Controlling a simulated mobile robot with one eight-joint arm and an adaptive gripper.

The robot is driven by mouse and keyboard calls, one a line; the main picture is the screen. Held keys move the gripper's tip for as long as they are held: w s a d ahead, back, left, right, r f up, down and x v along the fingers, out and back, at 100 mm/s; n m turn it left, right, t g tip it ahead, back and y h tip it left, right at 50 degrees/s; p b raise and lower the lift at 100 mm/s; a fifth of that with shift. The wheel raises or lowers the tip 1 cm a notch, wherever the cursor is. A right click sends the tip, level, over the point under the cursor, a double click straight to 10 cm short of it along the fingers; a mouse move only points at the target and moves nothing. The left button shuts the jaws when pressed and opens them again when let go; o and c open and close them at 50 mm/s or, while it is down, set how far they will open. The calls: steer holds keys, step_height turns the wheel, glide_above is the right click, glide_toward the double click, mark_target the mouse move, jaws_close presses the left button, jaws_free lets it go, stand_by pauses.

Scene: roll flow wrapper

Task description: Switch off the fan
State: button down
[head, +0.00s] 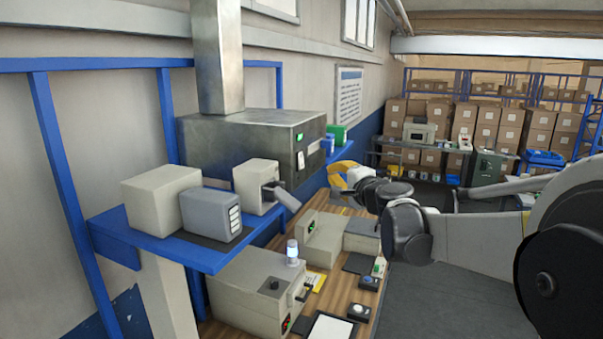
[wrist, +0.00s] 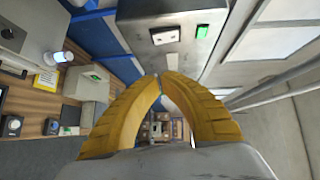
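A grey metal box (head: 250,140) with a duct rising from its top is mounted on the wall; I take it to be the fan's housing. Its front face carries a green-lit element (head: 299,140) and a pale switch plate (head: 301,160). In the wrist view the switch plate (wrist: 168,35) and the green light (wrist: 202,32) show ahead of my fingers, on the housing (wrist: 190,60). My gripper (head: 335,180) has yellow fingers and is to the right of the housing, apart from it. In the wrist view its fingertips (wrist: 160,77) meet, with nothing between them.
A blue shelf (head: 180,250) holds several grey boxes left of my arm. Below it, a wooden bench (head: 240,325) carries machines and a lamp (head: 292,252). Green and blue containers (head: 337,134) stand right of the housing. Racks with cartons (head: 490,120) are far behind.

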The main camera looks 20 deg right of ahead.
mark_target(301, 160)
steer(key=w+a+f+p, duration=0.1)
steer(key=w+a+p, duration=0.1)
steer(key=w, duration=0.7)
steer(key=shift+w+a, duration=0.35)
